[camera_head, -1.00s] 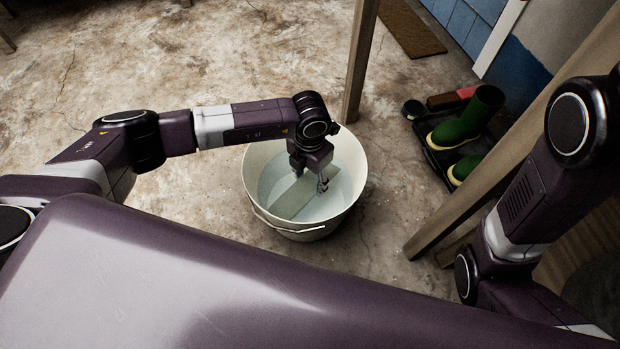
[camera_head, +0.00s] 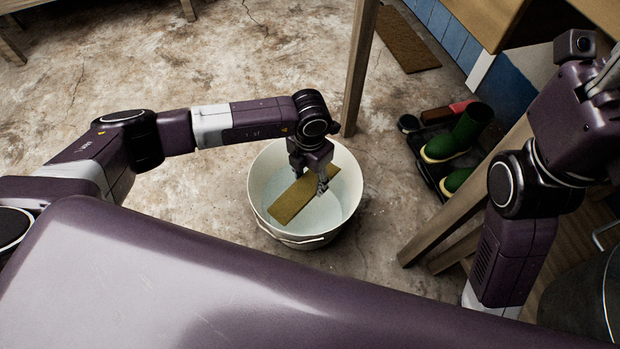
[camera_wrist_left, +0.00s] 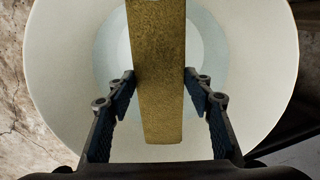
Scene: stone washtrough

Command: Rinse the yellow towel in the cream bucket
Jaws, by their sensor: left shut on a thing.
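The yellow towel (camera_head: 295,198) is a flat, stiff-looking mustard strip. It lies slanted inside the mouth of the cream bucket (camera_head: 262,170). My left gripper (camera_head: 310,183) reaches into the bucket from above and is shut on the towel. In the left wrist view, the towel (camera_wrist_left: 160,95) runs lengthwise between the two fingers of the left gripper (camera_wrist_left: 160,82). Pale water (camera_head: 325,205) shows in the bucket below the towel. Whether the towel's lower end touches the water is not clear. My right arm is at the right edge; its fingers are cut off or unclear.
The bucket stands on a stained concrete floor (camera_head: 200,60). A wooden leg (camera_head: 360,70) rises just behind it. Green boots (camera_head: 462,133) stand on a dark tray to the right, beyond a wooden beam (camera_head: 450,220). A dark bucket (camera_head: 580,300) is at lower right.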

